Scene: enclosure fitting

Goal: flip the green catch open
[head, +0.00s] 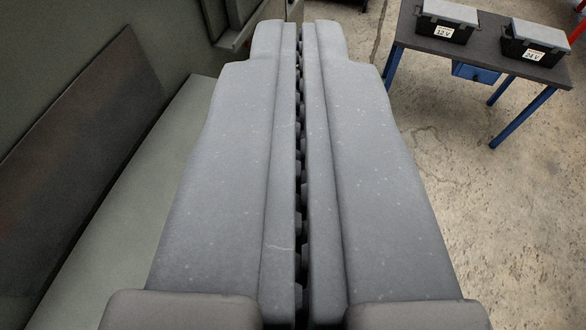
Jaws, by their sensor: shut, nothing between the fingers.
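My gripper (300,35) fills the middle of the head view, its two long grey fingers pressed together with only a thin dark line between them. It is shut and holds nothing. I do not see the green catch in this view; my fingers hide the middle of the scene.
A grey-green panel or cabinet surface (150,160) with a dark plate (75,150) runs close along the left. At the upper right stands a blue-legged table (490,50) with two dark boxes labelled 12 V (446,22) and 24 V (534,44). Bare concrete floor (480,200) lies on the right.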

